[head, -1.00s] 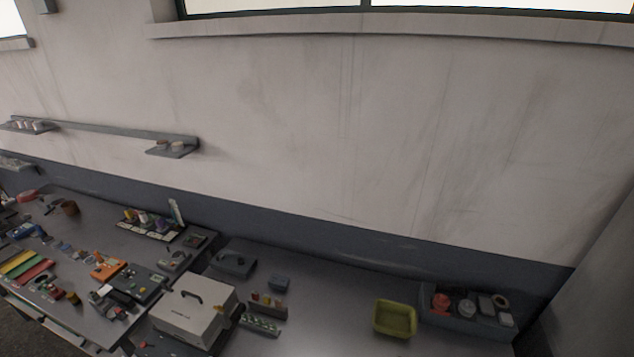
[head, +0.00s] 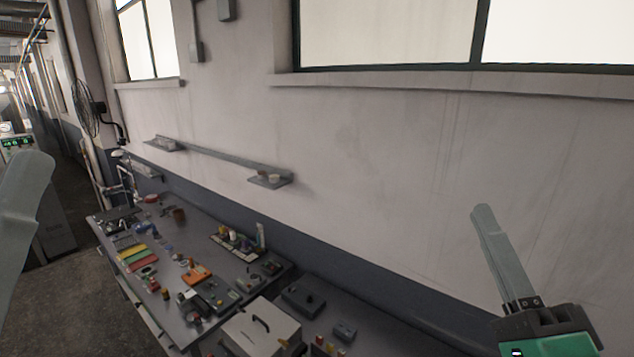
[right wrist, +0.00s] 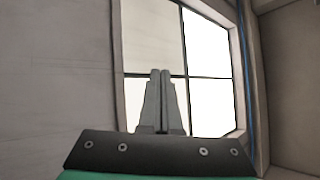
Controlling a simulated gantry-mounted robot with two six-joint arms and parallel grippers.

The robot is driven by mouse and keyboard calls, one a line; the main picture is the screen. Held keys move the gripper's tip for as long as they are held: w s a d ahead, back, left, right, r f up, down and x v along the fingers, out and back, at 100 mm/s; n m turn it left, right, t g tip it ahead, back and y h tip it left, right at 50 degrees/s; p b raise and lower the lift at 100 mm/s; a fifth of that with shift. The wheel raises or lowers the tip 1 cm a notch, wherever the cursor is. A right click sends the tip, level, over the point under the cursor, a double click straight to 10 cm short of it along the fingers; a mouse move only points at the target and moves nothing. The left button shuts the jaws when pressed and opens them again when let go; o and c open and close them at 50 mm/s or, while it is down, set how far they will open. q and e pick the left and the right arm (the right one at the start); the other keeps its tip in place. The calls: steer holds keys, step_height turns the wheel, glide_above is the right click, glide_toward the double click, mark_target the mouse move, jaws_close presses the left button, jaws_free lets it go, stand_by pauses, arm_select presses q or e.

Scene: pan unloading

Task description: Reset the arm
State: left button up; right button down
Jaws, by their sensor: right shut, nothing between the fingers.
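My right gripper (head: 484,212) stands raised at the right of the head view, its grey fingers pointing up above a green and black body. In the right wrist view its two fingers (right wrist: 161,75) are pressed together with nothing between them, in front of the wall and a bright window. At the left edge of the head view, a large grey-green piece that looks like part of my left gripper (head: 22,195) shows. It is cut off by the frame, so its jaws cannot be judged. Both are in the air, apart from the bench items.
A long workbench (head: 185,250) with tools and coloured parts runs along the wall. A white case (head: 262,335) with a black handle stands at its near end. A wall shelf (head: 270,181) hangs above. A fan (head: 87,110) is at the far left.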

steer(key=s+a+r+n+t, duration=0.1)
steer(key=s+r+n+t, duration=0.2)
steer(key=s+r+n, duration=0.6)
steer(key=s+n, duration=0.1)
steer(key=n, duration=0.5)
steer(key=shift+s+r+y, duration=0.15)
steer(key=shift+s+y, duration=0.25)
